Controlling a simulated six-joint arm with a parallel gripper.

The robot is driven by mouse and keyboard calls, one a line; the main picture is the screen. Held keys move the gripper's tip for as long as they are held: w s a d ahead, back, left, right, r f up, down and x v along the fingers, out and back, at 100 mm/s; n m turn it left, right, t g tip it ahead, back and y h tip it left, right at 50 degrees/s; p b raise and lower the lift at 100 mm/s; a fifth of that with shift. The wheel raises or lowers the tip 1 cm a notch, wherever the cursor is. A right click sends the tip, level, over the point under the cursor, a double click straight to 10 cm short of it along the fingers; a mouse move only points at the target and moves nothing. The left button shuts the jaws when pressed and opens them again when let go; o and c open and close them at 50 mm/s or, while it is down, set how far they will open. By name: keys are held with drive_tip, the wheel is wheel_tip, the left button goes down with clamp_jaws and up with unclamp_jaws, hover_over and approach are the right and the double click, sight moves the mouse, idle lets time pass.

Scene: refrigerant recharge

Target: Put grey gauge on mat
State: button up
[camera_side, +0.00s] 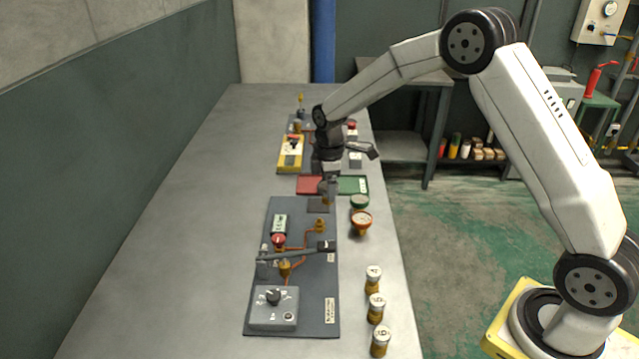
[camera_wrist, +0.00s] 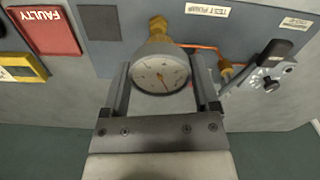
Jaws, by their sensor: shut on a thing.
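The grey gauge (camera_wrist: 160,74) has a white dial, a grey rim and a brass stem. My gripper (camera_wrist: 162,78) is shut on it, with one finger on each side of the rim. In the side view my gripper (camera_side: 328,186) is over the far right end of the dark board, beside a dark square mat (camera_side: 316,206). The dark mat also shows in the wrist view (camera_wrist: 100,22), left of the gauge's stem. A red mat labelled FAULTY (camera_side: 308,184) and a green mat (camera_side: 354,184) lie behind. I cannot tell whether the stem touches the board.
The dark board (camera_side: 262,230) carries copper piping, a red knob (camera_side: 278,240) and a grey dial box (camera_side: 274,306). Several numbered canisters (camera_side: 376,308) stand at the right edge. The table's left side is clear.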

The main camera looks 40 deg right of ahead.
drive_tip(key=s+d+r+n, duration=0.3)
drive_tip(key=s+r, duration=0.1)
drive_tip(key=s, duration=0.1)
drive_tip(key=shift+s+d+r+n, duration=0.15)
drive_tip(key=shift+n, duration=0.25)
drive_tip(key=shift+w+d+f, duration=0.3)
drive_tip(key=shift+w+f, duration=1.25)
drive_tip(key=shift+w, duration=0.7)
drive_tip(key=shift+w+d+f, duration=0.25)
drive_tip(key=shift+w+f, duration=1.35)
drive_tip(key=shift+w, duration=0.7)
drive_tip(key=shift+w+d+f, duration=0.3)
drive_tip(key=shift+w+f, duration=1.25)
drive_tip(key=shift+w, duration=0.7)
drive_tip(key=shift+f, duration=0.1)
drive_tip(key=shift+w+f, duration=0.15)
drive_tip(key=shift+f, duration=1.55)
drive_tip(key=shift+f, duration=0.15)
